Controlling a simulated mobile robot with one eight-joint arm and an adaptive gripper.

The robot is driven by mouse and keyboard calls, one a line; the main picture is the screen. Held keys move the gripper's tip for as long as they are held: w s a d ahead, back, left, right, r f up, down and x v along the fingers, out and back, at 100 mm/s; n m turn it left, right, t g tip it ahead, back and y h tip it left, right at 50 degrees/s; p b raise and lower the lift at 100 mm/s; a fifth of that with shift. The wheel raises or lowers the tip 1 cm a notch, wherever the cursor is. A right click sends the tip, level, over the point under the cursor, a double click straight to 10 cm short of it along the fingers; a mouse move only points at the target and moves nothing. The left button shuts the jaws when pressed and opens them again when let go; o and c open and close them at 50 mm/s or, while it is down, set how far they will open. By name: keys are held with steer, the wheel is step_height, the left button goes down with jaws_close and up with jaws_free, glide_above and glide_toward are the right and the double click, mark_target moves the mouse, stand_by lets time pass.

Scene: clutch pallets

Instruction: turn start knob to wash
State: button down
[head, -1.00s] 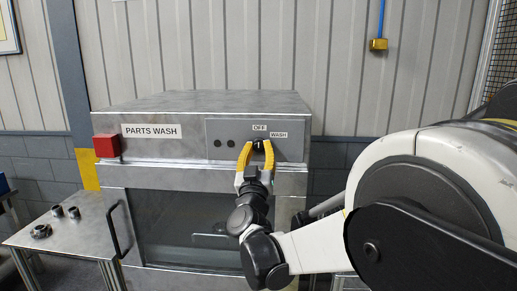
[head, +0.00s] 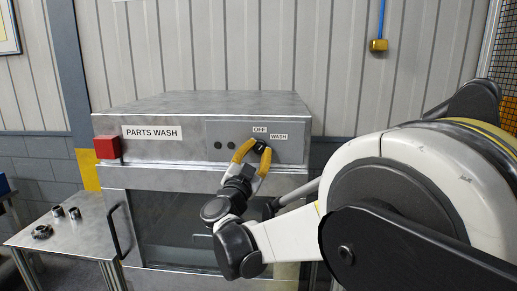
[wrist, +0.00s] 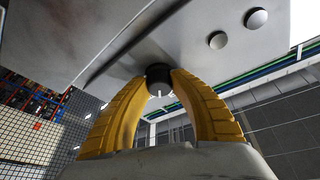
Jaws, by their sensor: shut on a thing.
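The black start knob (head: 260,146) sits on the washer's front panel, below the OFF label (head: 260,129) and left of the WASH label (head: 279,136). My gripper (head: 254,149) has its yellow fingers closed around the knob, with my wrist tilted down to the left. In the wrist view the dark knob (wrist: 158,75) sits between the two yellow fingertips. The fingers partly cover the knob, and I cannot tell which label its pointer faces.
The grey PARTS WASH machine (head: 160,152) has a red box (head: 107,147) at its upper left and a black door handle (head: 121,231). A side table (head: 75,245) at the left holds a few small dark parts.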

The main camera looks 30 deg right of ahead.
steer(key=shift+r+m+g+p, duration=0.1)
steer(key=shift+m+g+p, duration=0.9)
steer(key=shift+m, duration=1.7)
steer(key=shift+g, duration=0.3)
steer(key=c, duration=1.1)
jaws_free()
steer(key=v, duration=1.2)
steer(key=shift+b, duration=0.3)
steer(key=shift+w, duration=0.1)
